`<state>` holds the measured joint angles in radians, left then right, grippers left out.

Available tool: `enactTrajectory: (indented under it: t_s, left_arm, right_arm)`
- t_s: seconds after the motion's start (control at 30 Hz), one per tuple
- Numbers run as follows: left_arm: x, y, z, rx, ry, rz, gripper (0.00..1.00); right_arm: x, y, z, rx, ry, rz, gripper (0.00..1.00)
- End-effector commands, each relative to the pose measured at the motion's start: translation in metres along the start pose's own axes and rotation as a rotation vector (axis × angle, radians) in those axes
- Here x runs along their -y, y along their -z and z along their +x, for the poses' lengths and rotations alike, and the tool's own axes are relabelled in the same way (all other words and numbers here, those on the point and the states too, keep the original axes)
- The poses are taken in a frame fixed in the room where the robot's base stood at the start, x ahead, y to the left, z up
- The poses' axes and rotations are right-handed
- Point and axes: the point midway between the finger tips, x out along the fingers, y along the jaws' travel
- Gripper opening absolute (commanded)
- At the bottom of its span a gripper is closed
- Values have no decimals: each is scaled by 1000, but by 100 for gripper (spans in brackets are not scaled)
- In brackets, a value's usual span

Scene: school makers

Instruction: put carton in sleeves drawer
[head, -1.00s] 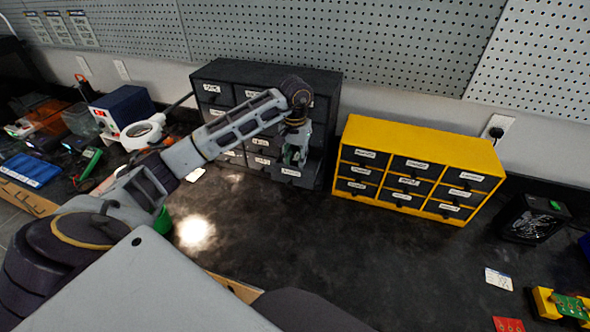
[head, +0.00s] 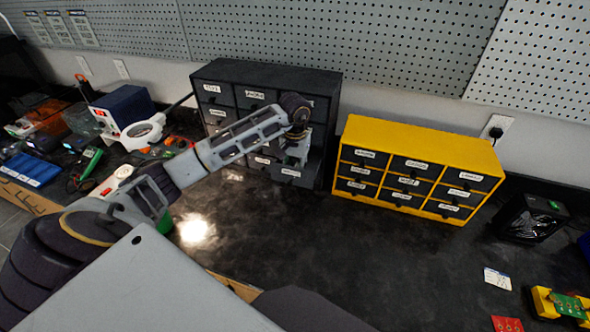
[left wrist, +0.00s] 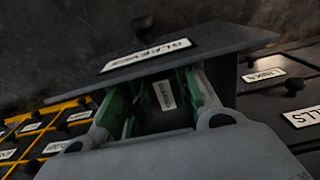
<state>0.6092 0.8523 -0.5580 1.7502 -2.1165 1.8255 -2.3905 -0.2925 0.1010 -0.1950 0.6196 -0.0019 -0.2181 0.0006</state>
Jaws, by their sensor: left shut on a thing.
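The dark cabinet (head: 262,72) stands against the wall, and its bottom right drawer (head: 290,172) is pulled out. In the left wrist view this drawer's front (left wrist: 190,50) carries a white label that looks like "sleeves", and a round knob. My left gripper (head: 297,155) is at the open drawer. In the left wrist view its green-padded fingers (left wrist: 160,95) reach down behind the drawer front. Between them is a dark thing with a white label (left wrist: 166,95), likely the carton, mostly hidden by gripper and drawer. My right gripper is not in view.
A yellow cabinet (head: 418,147) with dark labelled drawers stands to the right. A blue box (head: 122,104) and several tools are at the left. The dark benchtop (head: 330,245) is clear in front of the cabinets. A black device (head: 530,220) stands at the right.

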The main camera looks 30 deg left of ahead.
Motion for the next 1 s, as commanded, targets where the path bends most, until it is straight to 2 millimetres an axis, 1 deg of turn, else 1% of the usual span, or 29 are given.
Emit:
enactTrajectory:
  t_s: [0.57,0.6,0.73,0.77,1.0]
  left_arm:
    - [0,0,6,-1,0,-1,15]
    - [0,0,6,-1,0,-1,32]
    - [0,0,6,-1,0,-1,49]
    - [0,0,5,-1,0,-1,51]
    - [0,0,5,-1,0,-1,51]
  right_arm:
    - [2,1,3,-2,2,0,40]
    - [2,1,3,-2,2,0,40]
    - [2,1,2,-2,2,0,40]
    - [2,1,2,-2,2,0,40]
    - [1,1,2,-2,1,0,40]
